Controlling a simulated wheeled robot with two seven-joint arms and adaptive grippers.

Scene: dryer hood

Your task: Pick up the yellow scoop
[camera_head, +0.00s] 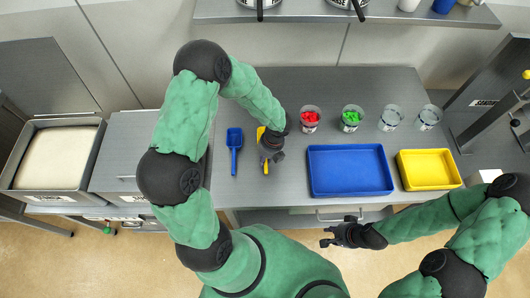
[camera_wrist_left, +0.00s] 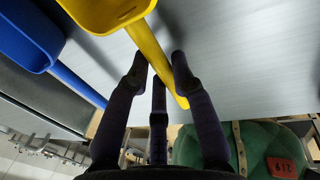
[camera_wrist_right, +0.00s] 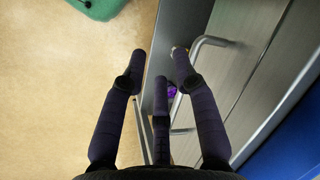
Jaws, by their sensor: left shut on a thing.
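The yellow scoop (camera_wrist_left: 150,45) shows in the left wrist view, its bowl at the top and its handle running down between my left fingers (camera_wrist_left: 158,80). In the head view the scoop (camera_head: 261,133) is mostly hidden behind my left gripper (camera_head: 271,160), with part of its bowl and its handle end showing. My left gripper is shut on the scoop's handle. I cannot tell whether the scoop touches the counter. My right gripper (camera_head: 328,237) is in front of the counter's front edge; in the right wrist view its fingers (camera_wrist_right: 158,70) are spread and empty.
A blue scoop (camera_head: 234,140) lies left of the yellow one. A blue tray (camera_head: 350,192) and a yellow tray (camera_head: 428,187) are to the right. Cups with red (camera_head: 310,117) and green (camera_head: 352,118) contents and two other cups stand behind. A drawer handle (camera_wrist_right: 205,45) is near my right gripper.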

